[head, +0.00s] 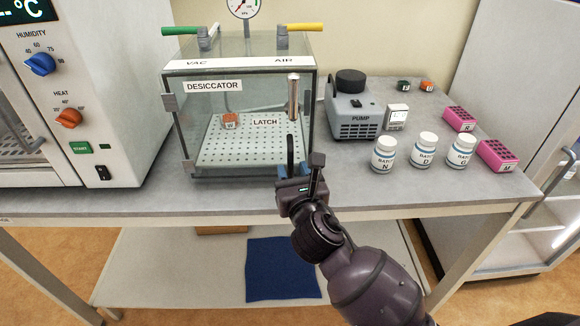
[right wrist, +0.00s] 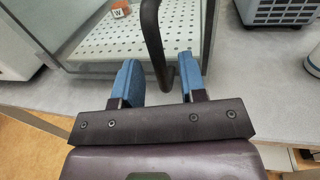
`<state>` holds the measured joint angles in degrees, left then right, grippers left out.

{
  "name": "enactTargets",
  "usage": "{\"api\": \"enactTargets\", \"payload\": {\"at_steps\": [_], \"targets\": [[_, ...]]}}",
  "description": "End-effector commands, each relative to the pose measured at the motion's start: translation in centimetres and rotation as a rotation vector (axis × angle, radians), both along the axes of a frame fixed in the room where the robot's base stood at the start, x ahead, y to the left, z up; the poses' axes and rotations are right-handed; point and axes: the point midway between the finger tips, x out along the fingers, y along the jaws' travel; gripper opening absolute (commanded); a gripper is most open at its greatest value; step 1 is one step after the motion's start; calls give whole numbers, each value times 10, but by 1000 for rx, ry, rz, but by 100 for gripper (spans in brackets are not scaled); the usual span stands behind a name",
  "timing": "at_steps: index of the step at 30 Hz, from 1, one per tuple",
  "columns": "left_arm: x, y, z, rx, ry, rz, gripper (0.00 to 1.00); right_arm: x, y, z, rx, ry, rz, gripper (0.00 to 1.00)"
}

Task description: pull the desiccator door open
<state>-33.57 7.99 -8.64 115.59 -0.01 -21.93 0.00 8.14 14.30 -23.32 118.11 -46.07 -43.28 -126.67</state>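The desiccator (head: 240,66) is a clear box on the grey bench, with its name on the front door (head: 200,110). The door has hinges on its left side and looks shut. A metal latch lever (head: 293,98) stands upright at the door's right edge. Below it is a black bar handle (head: 290,150), larger in the right wrist view (right wrist: 152,42). My right gripper (head: 295,170) is at the handle's lower part. In the right wrist view its blue fingers (right wrist: 160,76) are apart, with the handle between them; contact is not clear. My left gripper is not in view.
An orange-topped cube marked W (head: 230,121) sits inside the desiccator on a perforated plate. A grey pump (head: 353,112) and several white bottles (head: 423,150) stand to the right. An oven-like unit (head: 110,100) stands on the left. Bare bench (head: 130,200) lies in front.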

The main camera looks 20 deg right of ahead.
Motion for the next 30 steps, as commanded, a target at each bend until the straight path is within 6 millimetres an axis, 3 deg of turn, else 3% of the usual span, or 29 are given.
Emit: {"api": "enactTargets", "payload": {"at_steps": [6,17,24,30], "targets": [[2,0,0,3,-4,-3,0,19,-1,-1,1,0,1,38],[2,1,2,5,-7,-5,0,23,-2,0,2,0,1,38],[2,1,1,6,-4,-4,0,22,-2,0,1,0,1,2],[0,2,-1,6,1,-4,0,22,-2,0,1,0,1,0]]}}
